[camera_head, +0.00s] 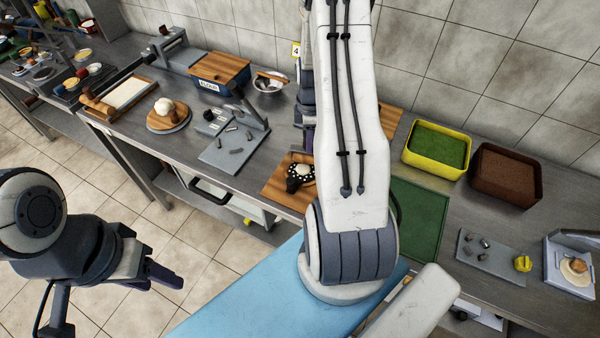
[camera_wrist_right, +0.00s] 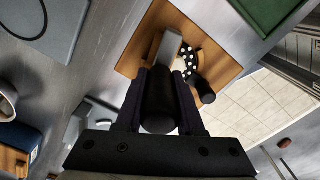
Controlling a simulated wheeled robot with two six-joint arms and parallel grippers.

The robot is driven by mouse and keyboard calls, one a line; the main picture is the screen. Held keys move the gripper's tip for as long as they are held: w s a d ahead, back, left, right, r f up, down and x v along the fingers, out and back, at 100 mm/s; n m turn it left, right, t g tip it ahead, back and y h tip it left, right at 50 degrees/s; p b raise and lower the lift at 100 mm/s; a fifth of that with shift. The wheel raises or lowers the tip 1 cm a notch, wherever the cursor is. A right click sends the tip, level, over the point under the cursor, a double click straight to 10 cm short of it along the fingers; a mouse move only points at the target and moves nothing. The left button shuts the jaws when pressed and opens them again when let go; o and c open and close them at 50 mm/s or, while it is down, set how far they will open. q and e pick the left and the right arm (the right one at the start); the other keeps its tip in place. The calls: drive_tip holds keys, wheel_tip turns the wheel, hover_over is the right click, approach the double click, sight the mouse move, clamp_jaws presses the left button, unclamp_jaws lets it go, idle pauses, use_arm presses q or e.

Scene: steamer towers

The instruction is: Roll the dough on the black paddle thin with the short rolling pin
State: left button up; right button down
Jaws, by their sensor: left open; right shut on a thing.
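The black paddle (camera_head: 292,185) with white dots lies on a wooden board (camera_head: 277,196) in the middle of the head view. A small pale piece of dough (camera_head: 303,170) shows on it. In the right wrist view the paddle (camera_wrist_right: 205,92) lies beyond my fingers, partly covered. My right gripper (camera_wrist_right: 160,92) is shut on a dark, rounded handle (camera_wrist_right: 158,105); a grey bar (camera_wrist_right: 168,48) reaches beyond it over the board. I cannot tell whether this tool is the short rolling pin. My left gripper (camera_head: 150,275) is open and empty over the floor at lower left.
A tray with a wooden rolling pin (camera_head: 97,104) and a round board with white dough (camera_head: 164,106) stand at the left. A grey tool plate (camera_head: 228,155) is left of the board. Yellow (camera_head: 437,170) and brown (camera_head: 506,196) bins stand right.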

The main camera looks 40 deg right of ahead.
drive_tip(key=shift+f, duration=0.25)
drive_tip(key=shift+a, duration=0.1)
drive_tip(key=shift+s+a+r, duration=0.1)
drive_tip(key=shift+s+a, duration=0.2)
drive_tip(key=shift+a, duration=0.35)
drive_tip(key=shift+s+a, duration=0.25)
drive_tip(key=shift+a, duration=0.4)
drive_tip(key=shift+s+a, duration=0.3)
drive_tip(key=shift+a, duration=0.45)
drive_tip(key=shift+s+a, duration=0.3)
drive_tip(key=shift+a, duration=0.4)
drive_tip(key=shift+f, duration=0.2)
drive_tip(key=shift+d, duration=0.1)
drive_tip(key=shift+w+d+r, duration=0.1)
drive_tip(key=shift+w+d, duration=0.2)
drive_tip(key=shift+d, duration=0.4)
drive_tip(key=shift+w+d, duration=0.25)
drive_tip(key=shift+d, duration=0.45)
